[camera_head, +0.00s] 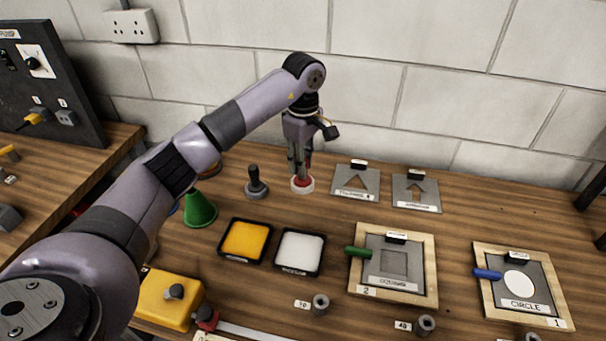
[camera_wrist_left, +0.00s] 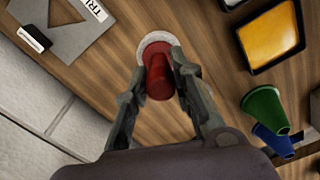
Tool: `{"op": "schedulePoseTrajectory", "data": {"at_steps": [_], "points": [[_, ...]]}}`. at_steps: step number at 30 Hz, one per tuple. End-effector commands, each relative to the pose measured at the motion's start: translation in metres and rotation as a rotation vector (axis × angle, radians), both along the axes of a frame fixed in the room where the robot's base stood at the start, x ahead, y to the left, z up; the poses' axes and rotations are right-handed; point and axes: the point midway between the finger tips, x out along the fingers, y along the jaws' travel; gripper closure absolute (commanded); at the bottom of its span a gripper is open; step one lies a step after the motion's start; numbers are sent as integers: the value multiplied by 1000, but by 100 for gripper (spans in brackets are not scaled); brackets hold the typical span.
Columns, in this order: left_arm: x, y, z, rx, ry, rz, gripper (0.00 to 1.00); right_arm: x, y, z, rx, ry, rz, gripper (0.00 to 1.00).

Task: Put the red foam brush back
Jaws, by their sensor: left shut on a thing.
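My left gripper (camera_head: 301,168) points straight down at the back middle of the table. It is shut on the red foam brush (camera_wrist_left: 159,78), with one finger on each side of its handle. The brush's red base (camera_head: 303,183) shows just below the fingertips. A white round ring (camera_head: 303,190) surrounds this base, and it also shows in the left wrist view (camera_wrist_left: 143,47). I cannot tell whether the brush rests in the ring or hangs just above it. My right gripper is not in view.
A dark-knobbed stand (camera_head: 255,185) is close left of the brush. Grey stencil plates (camera_head: 371,192) lie close right. Yellow (camera_head: 246,240) and white (camera_head: 299,253) paint trays and a framed square stencil (camera_head: 424,296) lie in front. A green cone (camera_head: 200,211) stands left.

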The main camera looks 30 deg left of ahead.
Motion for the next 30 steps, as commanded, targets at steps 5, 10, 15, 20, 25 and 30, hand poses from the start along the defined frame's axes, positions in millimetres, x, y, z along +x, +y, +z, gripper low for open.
{"op": "schedulePoseTrajectory", "data": {"at_steps": [5,10,15,20,25,30], "points": [[0,-1,-11,-2,0,0,100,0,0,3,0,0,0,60],[-1,-1,-35,-2,4,0,100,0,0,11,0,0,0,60],[0,0,-50,-1,-1,0,100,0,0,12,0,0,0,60],[0,0,-49,-1,-2,-1,100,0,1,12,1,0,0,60],[0,0,-53,0,-2,0,76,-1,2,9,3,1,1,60],[0,0,-52,0,-2,0,65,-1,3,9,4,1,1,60]]}}
